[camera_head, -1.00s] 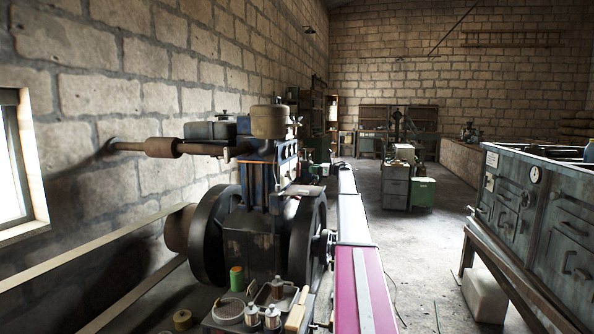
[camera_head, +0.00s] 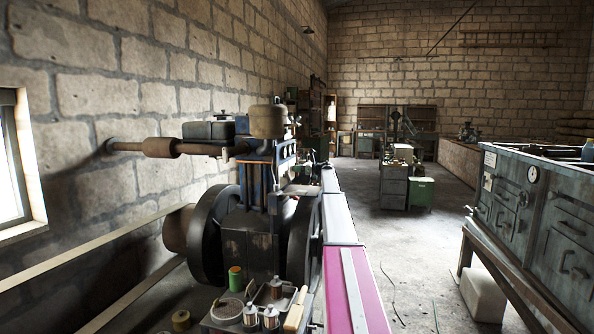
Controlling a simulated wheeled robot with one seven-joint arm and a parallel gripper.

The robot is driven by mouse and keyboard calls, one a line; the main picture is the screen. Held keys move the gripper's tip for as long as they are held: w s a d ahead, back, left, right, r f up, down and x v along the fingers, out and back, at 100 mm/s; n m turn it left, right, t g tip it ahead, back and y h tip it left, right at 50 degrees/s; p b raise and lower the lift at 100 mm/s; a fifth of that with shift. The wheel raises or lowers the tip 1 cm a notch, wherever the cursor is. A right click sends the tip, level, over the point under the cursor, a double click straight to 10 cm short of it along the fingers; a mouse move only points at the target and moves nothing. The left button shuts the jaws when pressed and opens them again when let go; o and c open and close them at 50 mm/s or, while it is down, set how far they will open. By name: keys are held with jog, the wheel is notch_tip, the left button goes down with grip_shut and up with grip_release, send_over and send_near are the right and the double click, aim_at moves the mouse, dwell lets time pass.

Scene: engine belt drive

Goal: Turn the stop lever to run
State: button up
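The engine (camera_head: 250,235) stands left of centre, with a blue upright body, a rusty top and dark flywheels (camera_head: 208,232) on both sides. I cannot pick out the stop lever on it; it is hidden or too small to tell. My long white and magenta arm (camera_head: 340,222) reaches forward along the engine's right side and covers part of the right flywheel. My gripper cannot be made out at the far end of the arm.
A tray of small bottles and tools (camera_head: 262,308) stands in front of the engine. Flat belts (camera_head: 100,238) run from it to the lower left. A grey bench with drawers (camera_head: 535,210) stands at right. The floor between (camera_head: 420,255) is mostly clear.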

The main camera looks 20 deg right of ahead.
jog(key=shift+m, duration=0.3)
grip_shut()
jog(key=m, duration=0.3)
jog(key=shift+w+d+m, duration=0.1)
jog(key=shift+m, duration=0.2)
jog(key=m, duration=0.4)
jog(key=shift+w+f+m, duration=0.15)
jog(key=shift+m, duration=0.15)
jog(key=m, duration=0.4)
jog(key=shift+d+f, duration=0.1)
jog(key=m, duration=0.5)
jog(key=shift+f, duration=0.15)
jog(key=o, duration=0.9)
grip_release()
jog(key=shift+c, duration=0.2)
